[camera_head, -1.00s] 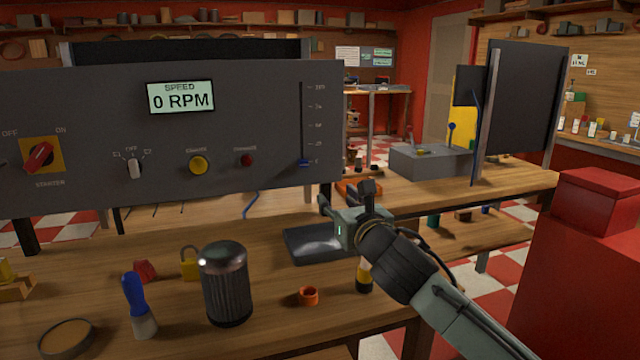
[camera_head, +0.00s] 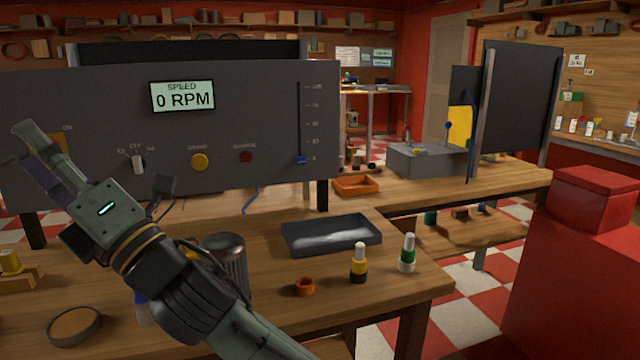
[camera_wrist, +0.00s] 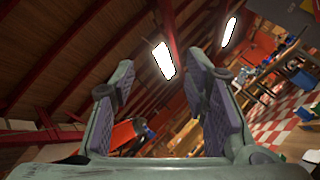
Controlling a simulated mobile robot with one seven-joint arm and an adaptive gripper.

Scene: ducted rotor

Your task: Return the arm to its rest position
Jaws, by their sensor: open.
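My gripper (camera_head: 42,162) is raised at the left of the head view, in front of the control panel (camera_head: 110,120). It covers the starter switch area. Its fingers point up and to the left. In the wrist view my gripper (camera_wrist: 160,100) has its two padded fingers spread apart with nothing between them. Behind the fingers are the ceiling and bright lamps (camera_wrist: 163,60). My arm partly hides a dark ribbed canister (camera_head: 233,262) and the things beside it on the bench.
A red cabinet (camera_head: 580,280) stands at right. The panel display reads 0 RPM.

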